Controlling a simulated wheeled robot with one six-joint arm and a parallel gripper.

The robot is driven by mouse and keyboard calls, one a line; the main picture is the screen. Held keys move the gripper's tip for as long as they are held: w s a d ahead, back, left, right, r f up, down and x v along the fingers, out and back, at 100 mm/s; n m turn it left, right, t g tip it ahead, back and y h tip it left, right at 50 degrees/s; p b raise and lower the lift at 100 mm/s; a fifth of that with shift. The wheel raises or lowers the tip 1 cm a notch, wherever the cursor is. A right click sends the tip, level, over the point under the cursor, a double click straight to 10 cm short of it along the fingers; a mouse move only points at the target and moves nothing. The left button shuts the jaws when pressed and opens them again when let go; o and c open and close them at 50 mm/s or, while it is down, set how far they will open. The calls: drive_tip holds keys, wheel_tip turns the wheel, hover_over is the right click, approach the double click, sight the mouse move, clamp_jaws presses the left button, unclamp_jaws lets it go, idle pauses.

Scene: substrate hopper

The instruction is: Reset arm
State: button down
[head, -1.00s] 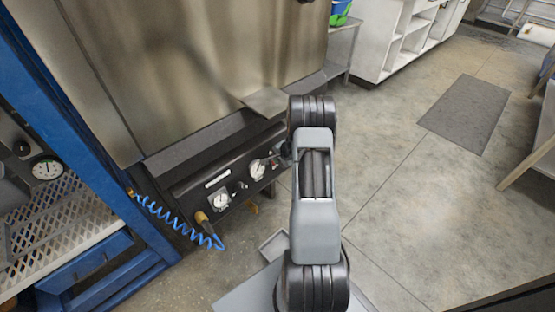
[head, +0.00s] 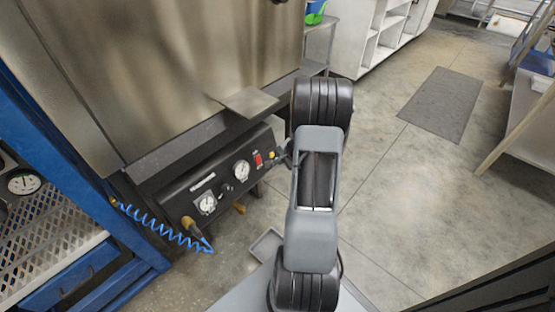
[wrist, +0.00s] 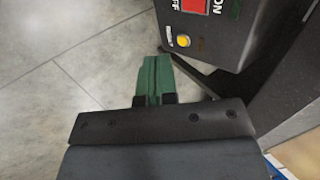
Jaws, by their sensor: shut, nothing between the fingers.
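My gripper (wrist: 155,80) shows in the wrist view with its green fingers shut together and nothing between them. The fingertips are beside the lower left edge of a black control panel (wrist: 232,50); I cannot tell the exact gap. In the head view the gripper is mostly hidden behind my grey arm, which extends toward the right end of the panel (head: 215,182). A red ON/OFF switch (wrist: 193,5) and a yellow button (wrist: 183,41) are on the panel. The red switch also shows in the head view (head: 258,159).
Two white gauges and a coiled blue hose (head: 160,228) are at the panel's front. A steel hopper wall (head: 170,70) rises behind. A blue frame (head: 60,135) stands left. Open floor with a grey mat (head: 440,104) lies right; white shelving (head: 375,40) stands at the back.

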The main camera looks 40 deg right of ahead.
drive_tip(key=shift+s+r, duration=0.1)
drive_tip(key=shift+r, duration=0.05)
idle(0.5)
drive_tip(key=a+r+n+g+y+p, duration=0.1)
drive_tip(key=a+r+n+p, duration=0.2)
drive_tip(key=a+r+p, duration=0.5)
drive_tip(key=s+a+r+n+p, duration=0.1)
drive_tip(key=a+r+n+p, duration=0.3)
drive_tip(key=r, duration=0.9)
drive_tip(key=a+r+n+g+y+p, duration=0.1)
drive_tip(key=a+r+n+p, duration=0.1)
drive_tip(key=a+r+p, duration=0.6)
drive_tip(key=s+a+r+n+h+p, duration=0.1)
drive_tip(key=s+a+r+n+p, duration=0.1)
drive_tip(key=r, duration=0.5)
drive_tip(key=s+a+r+n+h+p, duration=0.1)
drive_tip(key=s+a+r+n+p, duration=0.1)
drive_tip(key=s+r+p, duration=0.3)
drive_tip(key=s+a+r+n+g+h+p, duration=0.1)
drive_tip(key=s+a+r+n+p, duration=0.2)
drive_tip(key=r, duration=0.7)
drive_tip(key=shift+s+r+n+p, duration=0.3)
drive_tip(key=shift+s+p, duration=0.2)
drive_tip(key=shift+s, duration=0.75)
drive_tip(key=shift+s+a+f, duration=0.1)
